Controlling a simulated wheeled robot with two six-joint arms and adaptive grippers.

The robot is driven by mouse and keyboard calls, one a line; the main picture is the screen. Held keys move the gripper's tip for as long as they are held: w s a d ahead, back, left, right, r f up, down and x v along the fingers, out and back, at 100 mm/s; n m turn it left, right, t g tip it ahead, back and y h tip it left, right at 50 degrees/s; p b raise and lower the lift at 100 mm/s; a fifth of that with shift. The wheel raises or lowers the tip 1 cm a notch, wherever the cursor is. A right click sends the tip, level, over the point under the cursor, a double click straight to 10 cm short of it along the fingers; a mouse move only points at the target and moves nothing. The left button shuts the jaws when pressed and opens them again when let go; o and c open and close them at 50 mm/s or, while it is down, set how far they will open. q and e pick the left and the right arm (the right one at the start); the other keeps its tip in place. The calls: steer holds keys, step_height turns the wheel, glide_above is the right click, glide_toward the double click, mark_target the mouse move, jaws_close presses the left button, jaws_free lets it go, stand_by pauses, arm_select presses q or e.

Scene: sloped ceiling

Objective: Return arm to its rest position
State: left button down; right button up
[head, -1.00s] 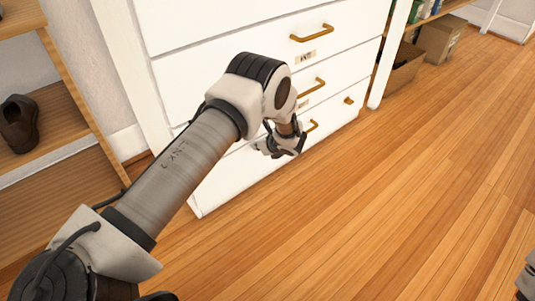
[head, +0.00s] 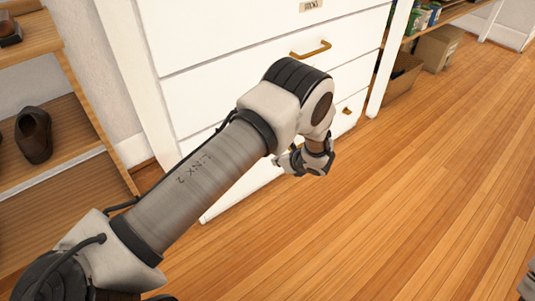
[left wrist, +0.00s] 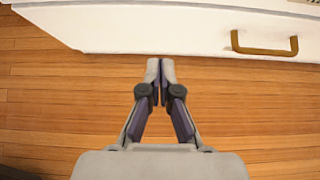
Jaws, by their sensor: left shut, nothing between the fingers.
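My left arm comes in from the lower left in the head view and reaches toward a white chest of drawers (head: 230,55). My left gripper (left wrist: 160,72) is shut and empty in the left wrist view, its fingertips together over the wooden floor. It sits a little in front of the lowest part of the chest, apart from it. In the head view the left gripper (head: 296,164) shows small and partly hidden by my own wrist. The drawers look shut. A brass handle (head: 311,50) shows on one drawer, and a lower handle (left wrist: 264,46) shows in the left wrist view.
A wooden shelf (head: 85,145) with a brown shoe (head: 33,136) stands at the left. Cardboard boxes (head: 438,48) sit under a shelf at the back right.

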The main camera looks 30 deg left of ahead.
arm_select(q)
steer(key=s+f+n+g+h+p, duration=0.1)
steer(key=s+f+n+g+h, duration=0.2)
steer(key=s, duration=1)
steer(key=s+f+n+g+h+p, duration=0.15)
steer(key=s+f+g, duration=0.3)
steer(key=s, duration=0.85)
steer(key=s+d+r+n+h, duration=0.1)
steer(key=s+d+n+h, duration=0.25)
steer(key=s+n, duration=0.35)
steer(key=s+d+r+n+h, duration=0.1)
steer(key=s+d+n+h, duration=0.1)
steer(key=s+d+n, duration=0.35)
step_height(320, 180, up, 38)
steer(key=w+a+n+t+y+p, duration=0.1)
steer(key=n+t+p, duration=0.3)
steer(key=p, duration=3.3)
steer(key=shift+w+a+n, duration=0.45)
steer(key=shift+a+n, duration=0.25)
steer(key=shift+a, duration=0.15)
